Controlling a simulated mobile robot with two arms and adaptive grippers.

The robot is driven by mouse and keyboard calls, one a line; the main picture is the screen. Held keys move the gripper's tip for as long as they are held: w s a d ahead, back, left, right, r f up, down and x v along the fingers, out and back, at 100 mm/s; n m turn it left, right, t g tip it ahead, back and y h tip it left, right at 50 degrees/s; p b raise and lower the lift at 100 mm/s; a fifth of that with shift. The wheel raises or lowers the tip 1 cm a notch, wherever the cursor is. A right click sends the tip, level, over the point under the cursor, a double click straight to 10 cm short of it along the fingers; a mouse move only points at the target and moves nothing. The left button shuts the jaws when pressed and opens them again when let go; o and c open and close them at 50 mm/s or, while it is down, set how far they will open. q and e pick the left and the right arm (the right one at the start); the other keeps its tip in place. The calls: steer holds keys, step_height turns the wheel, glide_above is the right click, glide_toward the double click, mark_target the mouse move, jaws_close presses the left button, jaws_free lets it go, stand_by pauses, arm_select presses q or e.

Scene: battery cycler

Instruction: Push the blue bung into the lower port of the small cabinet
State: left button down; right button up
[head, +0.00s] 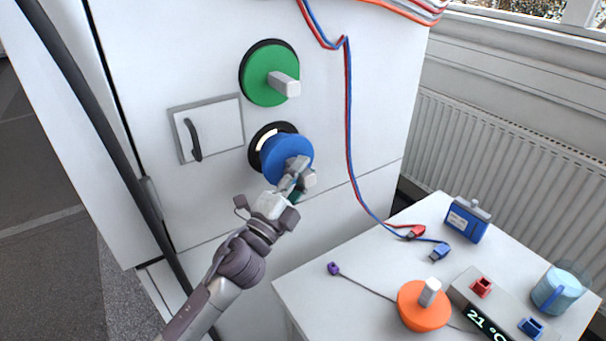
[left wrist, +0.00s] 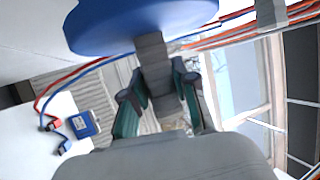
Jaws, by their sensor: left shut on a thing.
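The small cabinet (head: 330,215) is white, with two ports on its face. The blue bung (head: 284,153) is at the lower port (head: 262,136), whose black ring and a pale strip show to the upper left of it. I cannot tell how deep the bung sits; it looks off to the lower right of the ring. My left gripper (head: 298,176) is shut on the bung's handle. In the left wrist view the bung (left wrist: 140,22) and its grey handle (left wrist: 154,70) show between the fingers (left wrist: 160,95). A green bung (head: 268,75) sits in the upper port. My right gripper is out of view.
Red and blue leads (head: 349,130) hang down the cabinet face right of the ports. A small door with a black handle (head: 193,140) is to the left.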

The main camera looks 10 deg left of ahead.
mark_target(279, 172)
arm_select(q)
steer(key=shift+w+a+r, duration=0.1)
steer(key=shift+w+a, duration=1.85)
steer(key=shift+a, duration=0.05)
stand_by(3.8)
jaws_free()
stand_by(0.4)
steer(key=shift+s, duration=0.15)
